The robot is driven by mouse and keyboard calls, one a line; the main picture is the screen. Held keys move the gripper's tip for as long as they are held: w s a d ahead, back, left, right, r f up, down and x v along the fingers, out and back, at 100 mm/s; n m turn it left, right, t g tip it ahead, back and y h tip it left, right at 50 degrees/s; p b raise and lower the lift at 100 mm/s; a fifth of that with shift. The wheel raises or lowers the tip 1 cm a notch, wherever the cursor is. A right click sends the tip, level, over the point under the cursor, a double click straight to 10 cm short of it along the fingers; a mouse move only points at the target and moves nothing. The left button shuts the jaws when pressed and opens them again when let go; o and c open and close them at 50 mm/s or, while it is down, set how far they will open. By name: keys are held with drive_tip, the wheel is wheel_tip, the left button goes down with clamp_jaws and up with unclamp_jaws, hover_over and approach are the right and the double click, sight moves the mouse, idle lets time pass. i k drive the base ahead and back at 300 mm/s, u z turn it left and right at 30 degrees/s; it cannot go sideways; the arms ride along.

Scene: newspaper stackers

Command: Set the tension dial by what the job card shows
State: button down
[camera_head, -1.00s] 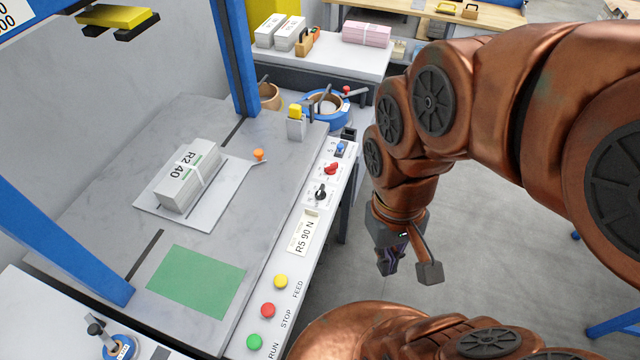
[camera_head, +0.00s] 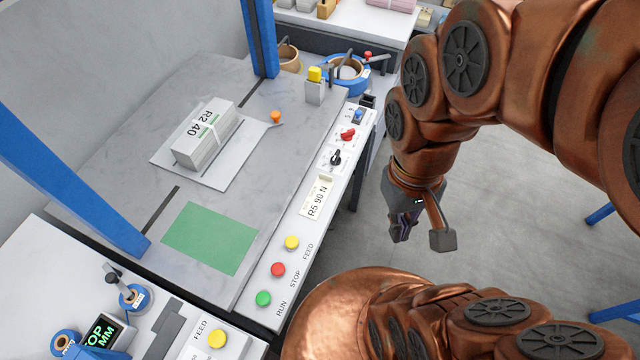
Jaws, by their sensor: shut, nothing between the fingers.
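The job card (camera_head: 317,198) lies on the white control strip along the machine's right edge and reads "R5 90 N". Just beyond it on the strip are a black pointer knob (camera_head: 335,158) and a red knob (camera_head: 347,134). Their scale marks are too small to read, and I cannot tell from the lettering which is the tension dial. My gripper (camera_head: 403,230) hangs to the right of the strip, over the floor, apart from the knobs and card. It is shut and empty.
A bundle marked "R2 40" (camera_head: 206,137) lies on a plate on the grey machine table (camera_head: 110,145). Yellow (camera_head: 292,243), red (camera_head: 278,269) and green (camera_head: 263,298) buttons sit at the strip's near end. Blue posts (camera_head: 62,180) rise from the table.

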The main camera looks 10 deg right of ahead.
sight(335, 160)
drive_tip(key=u, duration=2.5)
drive_tip(key=k, duration=0.95)
drive_tip(key=z, duration=1.1)
drive_tip(key=i, duration=0.5)
drive_tip(key=z, duration=0.05)
